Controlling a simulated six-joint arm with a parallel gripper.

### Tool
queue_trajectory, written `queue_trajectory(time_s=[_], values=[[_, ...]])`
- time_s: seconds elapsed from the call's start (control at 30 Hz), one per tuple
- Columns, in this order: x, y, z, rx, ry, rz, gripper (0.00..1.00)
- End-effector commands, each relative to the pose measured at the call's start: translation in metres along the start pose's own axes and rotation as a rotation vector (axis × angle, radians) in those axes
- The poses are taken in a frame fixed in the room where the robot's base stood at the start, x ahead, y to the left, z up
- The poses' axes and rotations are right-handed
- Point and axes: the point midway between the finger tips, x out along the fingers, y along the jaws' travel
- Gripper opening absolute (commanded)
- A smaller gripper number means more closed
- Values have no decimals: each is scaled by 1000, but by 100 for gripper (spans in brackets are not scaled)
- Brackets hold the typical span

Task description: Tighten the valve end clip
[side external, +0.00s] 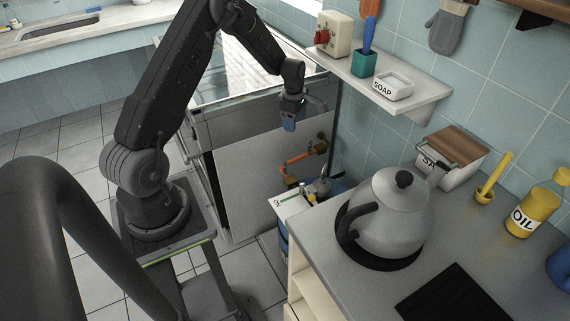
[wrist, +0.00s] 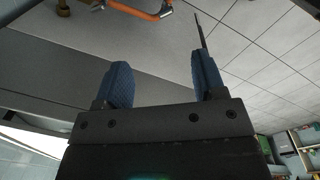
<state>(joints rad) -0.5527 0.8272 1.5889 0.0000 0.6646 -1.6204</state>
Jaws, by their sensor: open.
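An orange hose (side external: 297,162) runs from a brass fitting (side external: 321,146) on the panel down to the valve end (side external: 290,181) near a gas bottle (side external: 322,188). The clip is too small to make out for certain at the valve end. My gripper (side external: 292,121) hangs in front of the grey panel, above and apart from the hose. In the wrist view my gripper (wrist: 162,70) shows two blue-padded fingers spread apart, with nothing between them. The orange hose (wrist: 135,9) and a brass part (wrist: 63,7) show at the top edge of that view, beyond the fingers.
A grey kettle (side external: 392,215) stands on the counter (side external: 470,240). A wall shelf (side external: 375,85) overhangs to the right of my gripper. The grey panel (side external: 245,180) stands behind the hose.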

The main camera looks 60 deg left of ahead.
Motion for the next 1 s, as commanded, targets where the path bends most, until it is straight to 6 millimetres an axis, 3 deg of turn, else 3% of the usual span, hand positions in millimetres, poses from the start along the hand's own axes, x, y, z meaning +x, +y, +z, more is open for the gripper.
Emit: queue_trajectory(time_s=[0.03,0.2,0.47,1.0], values=[[24,2,-11,-77,3,-21,64],[70,4,-32,-254,10,-53,64],[94,2,-38,-304,12,-61,64],[196,-4,-38,-301,12,-61,64]])
